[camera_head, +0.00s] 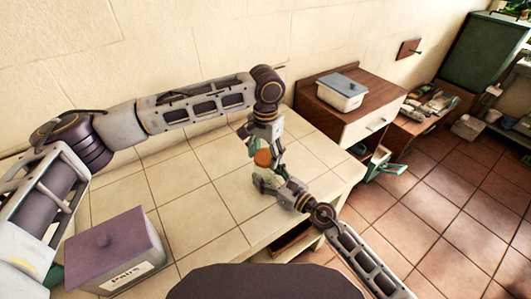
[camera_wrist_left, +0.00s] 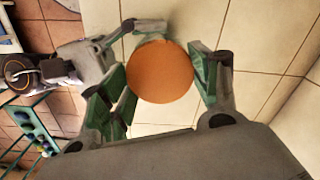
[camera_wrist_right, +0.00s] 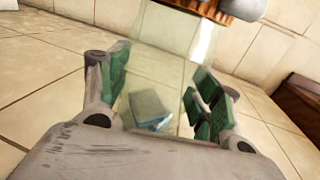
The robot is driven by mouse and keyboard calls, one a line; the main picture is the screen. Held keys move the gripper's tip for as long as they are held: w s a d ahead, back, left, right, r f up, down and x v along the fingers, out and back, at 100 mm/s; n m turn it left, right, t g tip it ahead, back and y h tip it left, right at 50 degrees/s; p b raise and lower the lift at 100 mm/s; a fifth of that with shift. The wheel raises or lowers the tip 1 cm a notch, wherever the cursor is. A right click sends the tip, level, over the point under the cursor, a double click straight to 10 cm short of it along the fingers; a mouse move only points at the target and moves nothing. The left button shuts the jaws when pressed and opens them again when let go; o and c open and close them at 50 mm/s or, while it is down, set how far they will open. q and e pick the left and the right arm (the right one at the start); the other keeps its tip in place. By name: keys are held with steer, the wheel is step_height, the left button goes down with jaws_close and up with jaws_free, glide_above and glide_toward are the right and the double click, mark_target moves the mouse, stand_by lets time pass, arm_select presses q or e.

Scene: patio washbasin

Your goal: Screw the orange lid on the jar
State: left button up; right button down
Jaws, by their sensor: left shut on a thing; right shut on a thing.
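The orange lid (camera_head: 262,158) is held between the fingers of my left gripper (camera_head: 263,154), which comes down from above. In the left wrist view the round lid (camera_wrist_left: 160,72) fills the space between the green finger pads. The clear jar (camera_head: 264,182) stands upright on the tiled counter, directly below the lid. My right gripper (camera_head: 274,186) is shut around the jar's side from the right. In the right wrist view the see-through jar (camera_wrist_right: 150,75) lies between the pads. I cannot tell whether the lid touches the jar's rim.
A purple lidded box labelled "Pairs" (camera_head: 115,252) stands at the counter's front left. A white box with a grey-blue lid (camera_head: 342,91) sits on a wooden cabinet (camera_head: 375,125) behind. Counter tiles (camera_head: 190,190) left of the jar are clear. The counter's right edge is close to the jar.

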arm_select(q)
steer(key=m, duration=0.3)
steer(key=shift+m, duration=0.3)
steer(key=m, duration=0.4)
steer(key=o, duration=1.1)
steer(key=shift+r, duration=2.25)
steer(key=shift+r, duration=0.1)
steer(key=shift+r+n, duration=1.65)
steer(key=shift+n, duration=0.05)
